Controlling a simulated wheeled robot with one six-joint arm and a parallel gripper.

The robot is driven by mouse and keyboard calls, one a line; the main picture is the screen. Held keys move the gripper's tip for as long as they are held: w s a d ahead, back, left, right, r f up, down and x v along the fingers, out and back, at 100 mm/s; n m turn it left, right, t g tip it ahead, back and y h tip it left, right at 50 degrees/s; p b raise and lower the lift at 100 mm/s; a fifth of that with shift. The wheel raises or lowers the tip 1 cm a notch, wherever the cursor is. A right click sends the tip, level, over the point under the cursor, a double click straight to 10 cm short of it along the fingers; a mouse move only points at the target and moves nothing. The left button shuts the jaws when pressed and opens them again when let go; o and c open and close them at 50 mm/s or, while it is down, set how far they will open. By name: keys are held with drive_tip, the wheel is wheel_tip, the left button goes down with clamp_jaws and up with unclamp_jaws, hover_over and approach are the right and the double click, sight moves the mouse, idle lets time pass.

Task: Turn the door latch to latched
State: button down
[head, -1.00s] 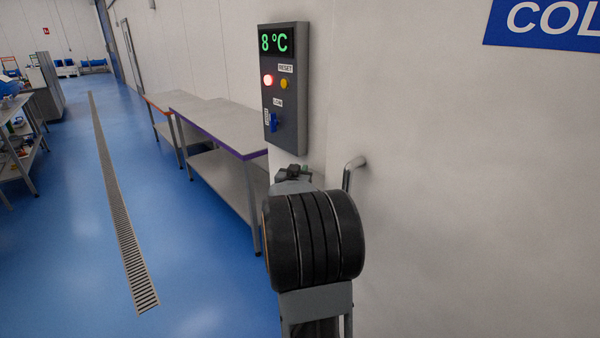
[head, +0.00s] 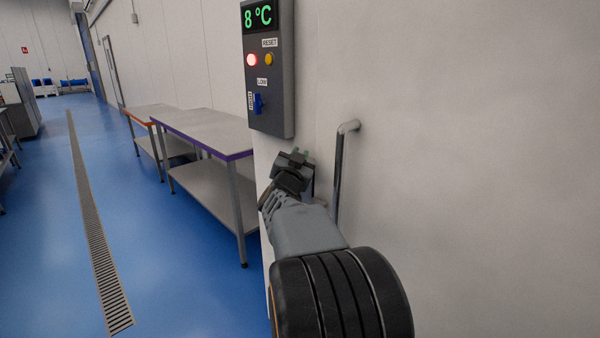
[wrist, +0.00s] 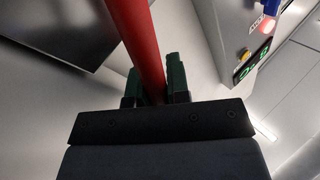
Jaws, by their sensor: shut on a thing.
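My gripper (wrist: 152,88) is shut on a red bar (wrist: 139,35), which looks like the lever of the door latch. The bar runs from the top of the wrist view down between the two green-tipped fingers; its far end is out of frame. In the head view my gripper (head: 295,157) is below the control panel and left of the grey door handle (head: 339,170). The red bar cannot be made out in the head view, so its angle to the door is unclear there.
A dark control panel (head: 283,95) reads 8 °C, with a lit red lamp (head: 251,60), a yellow button (head: 269,59) and a blue switch (head: 258,104). Steel tables (head: 205,130) stand along the wall to the left. The blue floor (head: 160,270) beside them is clear.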

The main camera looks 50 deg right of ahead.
drive_tip(key=shift+s+f+m+h+b, duration=0.3)
drive_tip(key=shift+s+m+h+b, duration=0.25)
drive_tip(key=shift+b, duration=0.45)
drive_tip(key=shift+r, duration=0.1)
drive_tip(key=shift+w, duration=0.1)
drive_tip(key=c, duration=1.1)
unclamp_jaws()
